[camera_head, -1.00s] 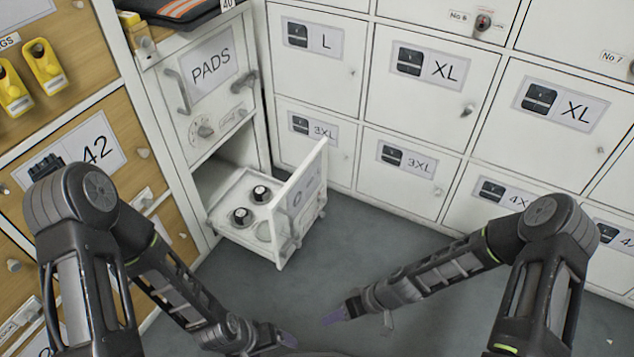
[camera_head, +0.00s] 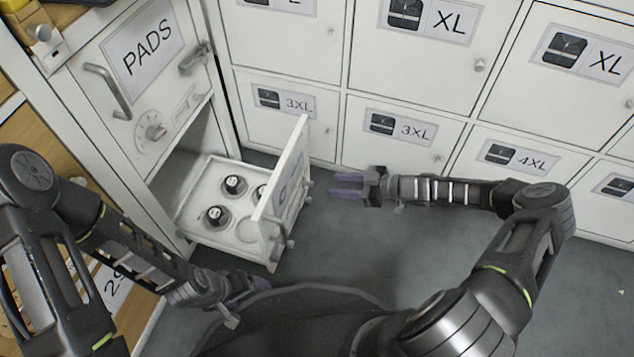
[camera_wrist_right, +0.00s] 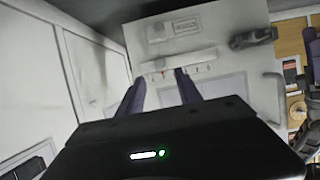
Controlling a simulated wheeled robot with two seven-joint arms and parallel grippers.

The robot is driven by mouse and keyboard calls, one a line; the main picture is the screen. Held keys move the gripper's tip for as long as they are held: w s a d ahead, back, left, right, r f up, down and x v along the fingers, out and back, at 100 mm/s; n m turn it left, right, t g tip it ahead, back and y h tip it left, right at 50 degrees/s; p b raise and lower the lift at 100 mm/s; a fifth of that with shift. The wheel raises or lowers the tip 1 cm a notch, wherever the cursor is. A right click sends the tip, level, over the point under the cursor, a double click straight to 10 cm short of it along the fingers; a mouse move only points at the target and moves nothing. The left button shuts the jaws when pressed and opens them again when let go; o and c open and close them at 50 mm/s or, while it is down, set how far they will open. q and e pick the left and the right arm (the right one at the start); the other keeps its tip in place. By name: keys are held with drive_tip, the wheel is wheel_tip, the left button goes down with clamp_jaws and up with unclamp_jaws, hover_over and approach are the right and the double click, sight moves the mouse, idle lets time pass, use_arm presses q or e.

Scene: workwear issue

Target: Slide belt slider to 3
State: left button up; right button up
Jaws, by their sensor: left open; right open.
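My right gripper (camera_head: 347,185) is open and empty, just right of the pulled-out drawer's front (camera_head: 291,185), apart from it. The right wrist view shows its two purple fingers (camera_wrist_right: 161,90) spread towards a white panel. A pale strip (camera_wrist_right: 190,68) with small marks, one red, lies on that panel beyond the fingertips; I cannot tell whether it is the belt slider, and no number is readable. Another strip with a small slider (camera_head: 187,98) sits beside the dial (camera_head: 151,131) on the PADS door. My left gripper (camera_head: 245,288) is open and low, in front of the drawer.
The drawer holds black round knobs (camera_head: 216,215) on a white tray. A dark handle (camera_wrist_right: 253,38) sticks out from the panel in the right wrist view. White lockers (camera_head: 409,60) stand behind. Grey floor (camera_head: 400,250) is free below my right forearm.

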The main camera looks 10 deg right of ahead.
sight(308, 184)
drive_tip(key=b+x, duration=0.3)
drive_tip(key=x, duration=0.4)
drive_tip(key=shift+w+a+f, duration=0.15)
drive_tip(key=shift+w+a, duration=0.05)
drive_tip(key=shift+c, duration=0.2)
clamp_jaws()
idle(1.0)
